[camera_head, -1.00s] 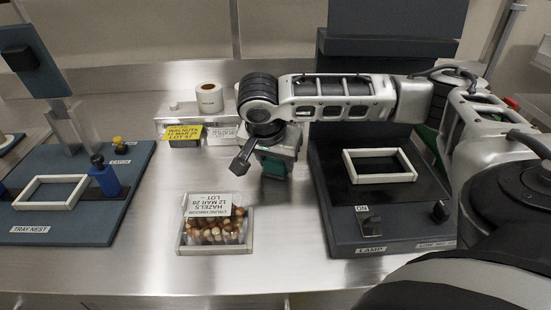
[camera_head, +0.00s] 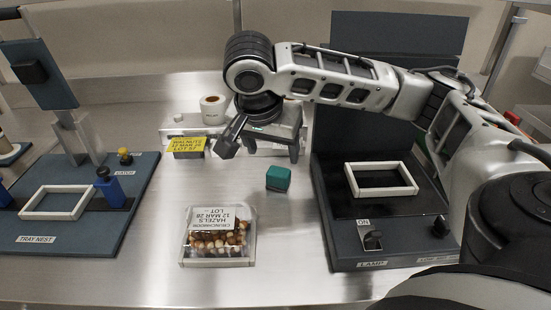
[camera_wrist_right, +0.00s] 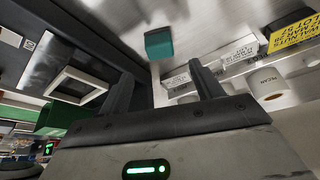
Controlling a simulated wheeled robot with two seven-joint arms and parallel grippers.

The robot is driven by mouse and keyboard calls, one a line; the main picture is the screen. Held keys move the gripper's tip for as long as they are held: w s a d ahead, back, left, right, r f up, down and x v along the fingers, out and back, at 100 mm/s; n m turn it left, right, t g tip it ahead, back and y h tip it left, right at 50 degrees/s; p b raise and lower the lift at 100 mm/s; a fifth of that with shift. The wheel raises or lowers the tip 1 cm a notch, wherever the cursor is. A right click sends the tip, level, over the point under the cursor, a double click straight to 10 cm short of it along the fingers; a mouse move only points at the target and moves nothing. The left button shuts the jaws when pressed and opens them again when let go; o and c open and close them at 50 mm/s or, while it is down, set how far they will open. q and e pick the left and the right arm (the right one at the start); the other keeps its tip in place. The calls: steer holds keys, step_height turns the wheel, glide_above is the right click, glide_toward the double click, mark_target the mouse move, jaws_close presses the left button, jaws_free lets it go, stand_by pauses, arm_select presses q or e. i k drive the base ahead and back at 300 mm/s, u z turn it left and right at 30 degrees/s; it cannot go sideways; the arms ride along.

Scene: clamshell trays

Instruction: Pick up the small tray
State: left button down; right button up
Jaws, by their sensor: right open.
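A small clear tray of hazelnuts (camera_head: 217,243) with a white label sits on the steel counter at front centre. My right gripper (camera_head: 262,146) is above the back of the counter, to the right of the walnuts tray, open and empty. Its two fingers stand apart in the right wrist view (camera_wrist_right: 162,68). My left gripper is not in view.
A teal block (camera_head: 278,178) lies on the counter in front of my right gripper. The tray nest (camera_head: 80,238) is at left, the dark lamp station (camera_head: 340,240) at right. A paper roll (camera_head: 212,110) stands behind. The counter around the hazelnut tray is clear.

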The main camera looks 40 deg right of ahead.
mark_target(201, 243)
steer(key=k, duration=1)
